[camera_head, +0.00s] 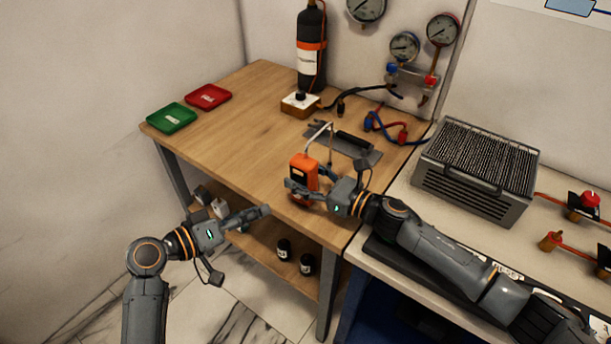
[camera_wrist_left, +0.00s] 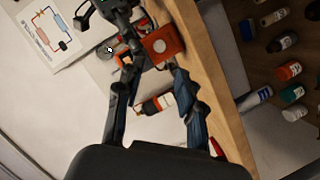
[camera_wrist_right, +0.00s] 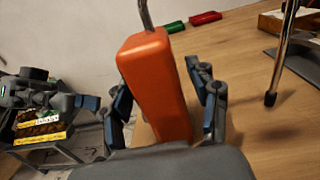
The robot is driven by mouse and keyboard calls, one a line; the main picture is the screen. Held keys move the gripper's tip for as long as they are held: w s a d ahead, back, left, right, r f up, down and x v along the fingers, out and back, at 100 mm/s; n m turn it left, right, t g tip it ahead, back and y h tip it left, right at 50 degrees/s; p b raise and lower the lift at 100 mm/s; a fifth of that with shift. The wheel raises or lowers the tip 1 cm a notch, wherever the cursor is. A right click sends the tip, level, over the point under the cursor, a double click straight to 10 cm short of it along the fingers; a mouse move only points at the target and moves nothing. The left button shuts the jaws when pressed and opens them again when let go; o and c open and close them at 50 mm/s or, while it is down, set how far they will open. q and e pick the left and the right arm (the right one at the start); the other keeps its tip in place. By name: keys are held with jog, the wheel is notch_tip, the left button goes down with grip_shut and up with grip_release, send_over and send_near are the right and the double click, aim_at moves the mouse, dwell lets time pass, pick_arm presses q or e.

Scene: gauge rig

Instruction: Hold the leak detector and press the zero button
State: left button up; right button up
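The leak detector (camera_head: 303,168) is an orange box with a bent grey probe on top, at the table's front edge. My right gripper (camera_head: 305,189) has its fingers on both sides of it and appears shut on it. In the right wrist view the orange body (camera_wrist_right: 158,85) stands between the two fingers (camera_wrist_right: 165,105). In the left wrist view its front (camera_wrist_left: 162,46) shows a small round spot; I cannot tell whether this is the zero button. My left gripper (camera_head: 262,211) is open and empty, lower and left of the detector; its fingers (camera_wrist_left: 152,115) are wide apart.
A grey mat (camera_head: 365,154), a boxed unit (camera_head: 300,103) and a gas cylinder (camera_head: 311,55) are on the table (camera_head: 215,125). Green (camera_head: 171,117) and red (camera_head: 208,96) trays lie at the left. Bottles (camera_head: 284,250) stand on the lower shelf. A grille-topped box (camera_head: 475,168) is at the right.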

grip_shut()
pick_arm(q)
grip_shut()
dwell(1.0)
